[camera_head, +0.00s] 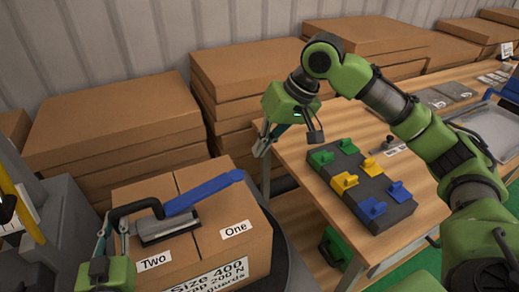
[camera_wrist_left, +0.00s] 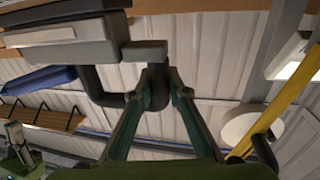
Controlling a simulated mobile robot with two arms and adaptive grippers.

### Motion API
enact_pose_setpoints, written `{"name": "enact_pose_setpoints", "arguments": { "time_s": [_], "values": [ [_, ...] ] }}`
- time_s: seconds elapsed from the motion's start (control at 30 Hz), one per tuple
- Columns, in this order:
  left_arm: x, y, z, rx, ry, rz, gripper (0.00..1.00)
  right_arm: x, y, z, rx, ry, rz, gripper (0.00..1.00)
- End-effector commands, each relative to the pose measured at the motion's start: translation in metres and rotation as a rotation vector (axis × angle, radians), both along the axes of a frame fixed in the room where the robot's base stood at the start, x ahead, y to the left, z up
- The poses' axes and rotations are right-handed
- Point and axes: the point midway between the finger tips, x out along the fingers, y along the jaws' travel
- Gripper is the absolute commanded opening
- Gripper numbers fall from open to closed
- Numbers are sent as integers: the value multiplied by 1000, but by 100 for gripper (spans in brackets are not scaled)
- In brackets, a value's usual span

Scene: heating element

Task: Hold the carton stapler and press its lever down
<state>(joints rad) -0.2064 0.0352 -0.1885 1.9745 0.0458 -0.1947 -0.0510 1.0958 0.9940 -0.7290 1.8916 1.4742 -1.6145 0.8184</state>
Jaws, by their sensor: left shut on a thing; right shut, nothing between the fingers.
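The carton stapler (camera_head: 170,226) has a grey metal body, a black curved handle and a blue lever (camera_head: 205,192). It is on top of a cardboard box (camera_head: 250,240), with the lever slanting up to the right. My left gripper (camera_head: 104,240) is shut on the black handle at the stapler's left end. In the left wrist view the fingers (camera_wrist_left: 159,88) close on the handle (camera_wrist_left: 104,92), and the blue lever (camera_wrist_left: 38,82) shows at the left. My right gripper (camera_head: 262,146) is shut and empty, above and right of the lever, apart from it.
The box carries labels "One", "Two" and "Size 400". Stacks of flat cartons (camera_head: 105,115) stand behind it. A wooden table (camera_head: 300,150) to the right bears a dark block (camera_head: 352,185) with green, yellow and blue pieces. A yellow bar (camera_head: 18,205) is at far left.

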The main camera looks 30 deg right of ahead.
Motion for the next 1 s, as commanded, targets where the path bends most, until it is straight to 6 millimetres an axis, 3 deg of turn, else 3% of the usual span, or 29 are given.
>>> {"name": "enact_pose_setpoints", "arguments": {
  "time_s": [0.47, 0.5, 0.57, 1.0],
  "values": [
    [0, 0, -1, 0, 2, -1, 0, 0, 0, 0, 0, -1, 0, 0],
    [0, 0, -1, 0, 2, -1, 21, 0, 0, 0, 0, 0, 0, 0],
    [0, 0, -1, 0, 1, -1, 35, 0, 0, 0, 0, 0, 0, 0],
    [-7, 1, -1, 0, 2, 0, 35, 0, 0, 0, 1, 0, 1, 0]
  ]
}}
